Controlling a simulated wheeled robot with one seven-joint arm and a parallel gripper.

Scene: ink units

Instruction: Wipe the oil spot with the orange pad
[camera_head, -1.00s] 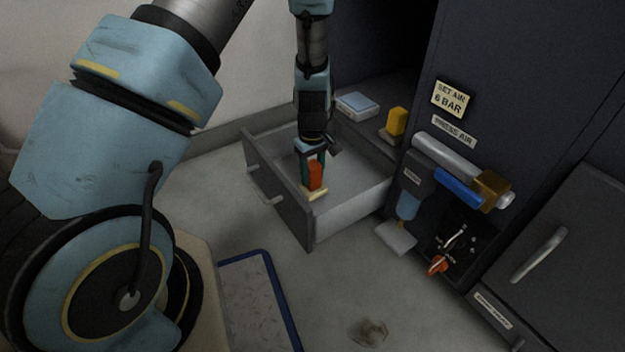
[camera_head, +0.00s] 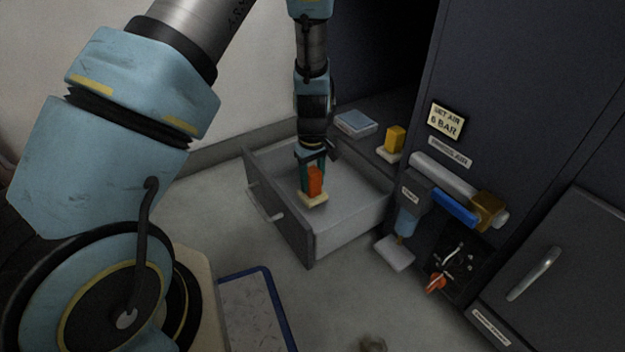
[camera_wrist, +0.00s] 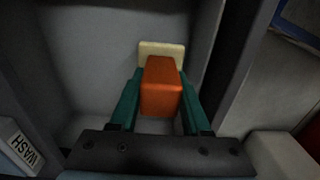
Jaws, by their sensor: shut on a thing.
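The orange pad is an orange block handle (camera_head: 315,181) on a cream base (camera_head: 313,199). My gripper (camera_head: 312,178) is shut on the handle, with a green finger on each side. In the wrist view the orange handle (camera_wrist: 161,86) is between the fingers and the cream base (camera_wrist: 162,48) shows beyond it. The pad is at the open grey drawer (camera_head: 350,225), in line with its inside; I cannot tell whether it touches the drawer. The oil spot (camera_head: 373,343) is a brown stain on the floor, cut by the bottom edge of the head view.
A yellow block (camera_head: 395,138) and a blue block (camera_head: 407,222), each with a pale base, are by the dark cabinet. A blue-and-white box (camera_head: 356,123) lies behind the drawer. A pipe (camera_head: 445,175) and red-handled valve (camera_head: 437,283) jut out. A blue-edged mat (camera_head: 252,305) lies front left.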

